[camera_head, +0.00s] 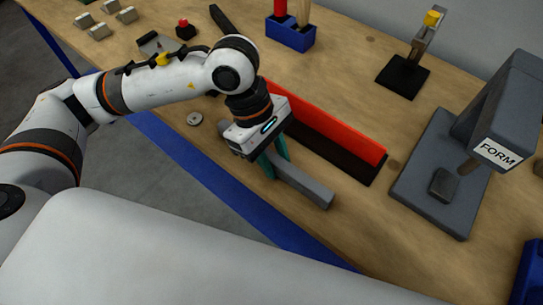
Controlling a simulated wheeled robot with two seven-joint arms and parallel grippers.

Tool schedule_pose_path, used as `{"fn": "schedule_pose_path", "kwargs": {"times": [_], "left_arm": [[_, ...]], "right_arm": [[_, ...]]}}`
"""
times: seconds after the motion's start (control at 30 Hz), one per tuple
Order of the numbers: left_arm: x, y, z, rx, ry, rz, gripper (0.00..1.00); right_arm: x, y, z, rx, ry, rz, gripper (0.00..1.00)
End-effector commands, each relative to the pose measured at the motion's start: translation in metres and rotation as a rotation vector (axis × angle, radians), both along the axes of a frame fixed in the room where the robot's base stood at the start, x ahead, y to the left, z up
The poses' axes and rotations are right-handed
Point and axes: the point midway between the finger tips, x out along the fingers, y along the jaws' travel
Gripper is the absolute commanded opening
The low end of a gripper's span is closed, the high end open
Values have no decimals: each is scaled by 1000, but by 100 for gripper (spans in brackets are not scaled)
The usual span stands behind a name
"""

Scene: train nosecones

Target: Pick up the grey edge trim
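The grey edge trim (306,188) is a long grey bar lying near the table's front edge, in front of the red strip. My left gripper (273,165) points down over the trim's left part. Its two teal fingers are low, one on the near side and one on the far side of the bar. I cannot tell whether they press on it. The gripper and wrist hide part of the trim. My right gripper is not in view.
A red upright strip (335,123) on a dark base stands just behind the trim. A grey press marked FORM (440,170) stands to the right. A blue holder (290,35), a black-based stand (403,77) and small metal blocks (95,25) are farther back. A round disc (194,119) lies left.

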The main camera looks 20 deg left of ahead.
Motion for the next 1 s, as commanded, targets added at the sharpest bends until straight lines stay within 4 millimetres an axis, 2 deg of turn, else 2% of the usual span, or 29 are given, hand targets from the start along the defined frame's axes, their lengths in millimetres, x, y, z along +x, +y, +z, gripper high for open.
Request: {"fn": "schedule_pose_path", "kwargs": {"times": [0.03, 0.17, 0.2, 0.5, 0.57, 0.83, 1.0], "left_arm": [[0, 0, 0, 0, 0, 0, 23], [0, 0, 0, 0, 0, 0, 2], [0, 0, 0, 0, 0, 0, 0], [1, 0, 6, -2, -2, 0, 0], [1, 0, 13, -2, -3, 1, 0], [1, -1, 67, -2, -6, 0, 0], [1, 0, 92, -1, -4, 1, 0]], "right_arm": [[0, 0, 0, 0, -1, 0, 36], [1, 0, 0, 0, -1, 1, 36], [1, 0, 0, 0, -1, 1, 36], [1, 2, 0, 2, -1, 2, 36], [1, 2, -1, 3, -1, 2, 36], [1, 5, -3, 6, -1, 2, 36], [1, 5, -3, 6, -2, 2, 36]]}}
